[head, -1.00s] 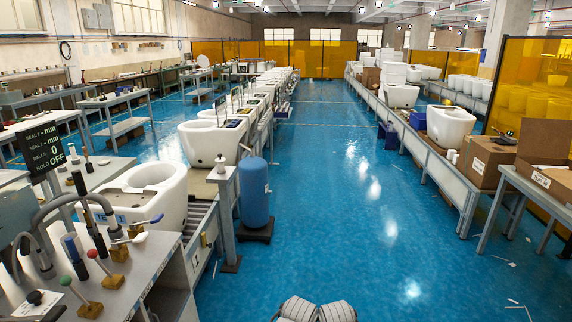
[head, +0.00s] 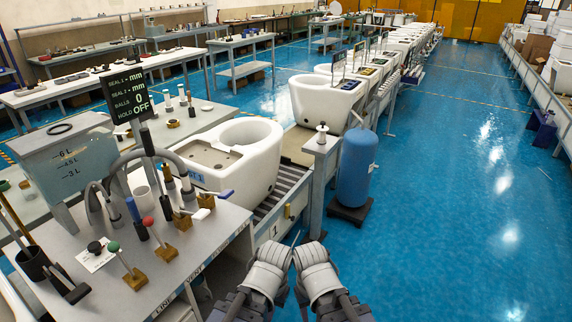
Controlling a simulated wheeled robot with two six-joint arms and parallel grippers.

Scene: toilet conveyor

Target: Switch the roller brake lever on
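No lever in view is legibly named as the roller brake. Candidates are the levers on the grey bench (head: 180,262): one with a red knob (head: 148,221), one with a green knob (head: 113,247), and a black knob (head: 94,246) by a white card. A white-knobbed handle (head: 322,132) tops a grey post beside the roller conveyor (head: 284,192). My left gripper (head: 272,252) and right gripper (head: 311,253) are side by side at the bottom centre, apart from the bench and the post. Their fingers are not clear enough to tell open from shut.
A white toilet (head: 262,160) sits on the conveyor beyond the bench. A black display (head: 127,94) reads HOLD OFF. A blue tank (head: 356,170) stands right of the post. A translucent water box (head: 65,165) is at left. The blue floor (head: 460,220) at right is clear.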

